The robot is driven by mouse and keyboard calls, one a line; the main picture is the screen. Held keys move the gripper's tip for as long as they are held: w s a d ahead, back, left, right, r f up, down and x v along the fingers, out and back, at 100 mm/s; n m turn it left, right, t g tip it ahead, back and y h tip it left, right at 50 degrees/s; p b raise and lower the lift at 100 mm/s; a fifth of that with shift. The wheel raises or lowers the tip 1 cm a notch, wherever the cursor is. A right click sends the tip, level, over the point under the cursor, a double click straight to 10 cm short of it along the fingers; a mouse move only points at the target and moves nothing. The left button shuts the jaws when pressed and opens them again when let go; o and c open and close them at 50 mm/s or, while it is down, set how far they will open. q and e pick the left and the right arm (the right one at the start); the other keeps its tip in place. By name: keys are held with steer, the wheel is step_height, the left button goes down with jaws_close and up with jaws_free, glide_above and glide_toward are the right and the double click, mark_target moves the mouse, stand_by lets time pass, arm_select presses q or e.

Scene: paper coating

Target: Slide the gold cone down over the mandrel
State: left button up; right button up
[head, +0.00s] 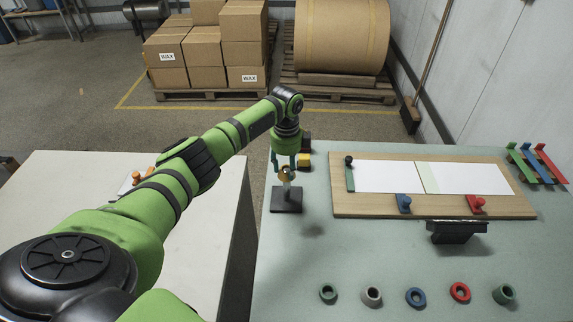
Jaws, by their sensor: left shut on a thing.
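The mandrel (287,185) is a small pale upright post on a square black base (287,201), near the left edge of the green-grey table. My left gripper (285,166) points down directly above it and is shut on the gold cone (287,173). The cone is small and partly hidden between the fingers. It is at the top of the mandrel; I cannot tell whether it is around the post or just above it. My right gripper is not in view.
A wooden board (432,207) with white sheets and coloured clamps lies to the right. A black stand (456,230) is in front of it. Several coloured rings (415,297) line the front. Small black and yellow blocks (304,160) sit just behind the gripper.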

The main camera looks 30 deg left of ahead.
arm_select(q)
steer(key=o, duration=1.3)
steer(key=shift+c, duration=0.2)
steer(key=shift+r, duration=0.15)
step_height(320, 180, up, 12)
steer(key=shift+s+f, duration=0.1)
steer(key=shift+f, duration=0.1)
